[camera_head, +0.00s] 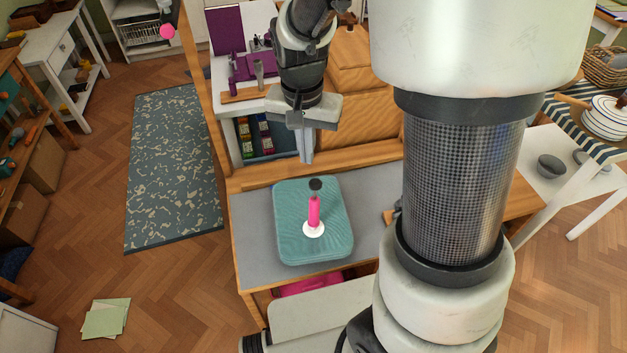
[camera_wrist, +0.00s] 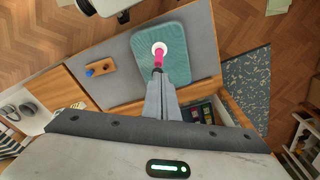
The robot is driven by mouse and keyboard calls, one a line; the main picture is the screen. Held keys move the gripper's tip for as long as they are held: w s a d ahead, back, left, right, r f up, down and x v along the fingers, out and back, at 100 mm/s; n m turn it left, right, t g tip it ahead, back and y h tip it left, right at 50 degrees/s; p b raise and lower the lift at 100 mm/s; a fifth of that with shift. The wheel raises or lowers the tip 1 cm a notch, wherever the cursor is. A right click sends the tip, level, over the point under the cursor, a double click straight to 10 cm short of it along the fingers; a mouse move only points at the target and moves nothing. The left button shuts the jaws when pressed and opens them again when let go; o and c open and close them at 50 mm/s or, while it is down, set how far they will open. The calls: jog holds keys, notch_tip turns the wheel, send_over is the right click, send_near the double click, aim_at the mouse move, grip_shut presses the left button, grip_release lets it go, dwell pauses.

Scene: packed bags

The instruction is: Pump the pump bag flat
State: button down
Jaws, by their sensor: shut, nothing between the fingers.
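The pump bag (camera_head: 290,246) is a teal, ribbed, rounded slab lying on the grey top of a wooden bench. A pink pump (camera_head: 314,212) with a dark round knob (camera_head: 316,184) stands upright on a white disc on the bag. The bag (camera_wrist: 180,60) and the pink pump (camera_wrist: 159,56) also show in the wrist view. My gripper (camera_head: 306,160) points down with its fingers together and empty, above and just behind the knob in the head view. In the wrist view, the fingertips (camera_wrist: 158,75) overlap the pump's top; I cannot tell whether they touch it.
A wooden box (camera_head: 352,75) stands behind the bench. A patterned rug (camera_head: 170,165) lies on the floor at left.

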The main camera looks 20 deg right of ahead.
jog(key=shift+r, duration=0.25)
jog(key=m+g+y+b, duration=0.1)
jog(key=m+g+b, duration=0.1)
jog(key=m+b, duration=0.75)
send_over(315, 181)
jog(key=w+d+p, duration=0.1)
jog(key=w+p, duration=0.1)
jog(key=p, duration=0.1)
notch_tip(315, 181, down, 2)
jog(key=shift+s+f+m, duration=0.15)
jog(key=shift+f+m, duration=0.05)
jog(key=shift+m, duration=1.05)
jog(key=shift+f, duration=0.1)
jog(key=f+b, duration=0.1)
jog(key=f, duration=0.3)
jog(key=s+f+b, duration=0.1)
jog(key=f, duration=0.4)
jog(key=f+b, duration=0.1)
jog(key=f, duration=0.3)
jog(key=shift+s+a+f, duration=0.25)
jog(key=shift+a+f, duration=0.15)
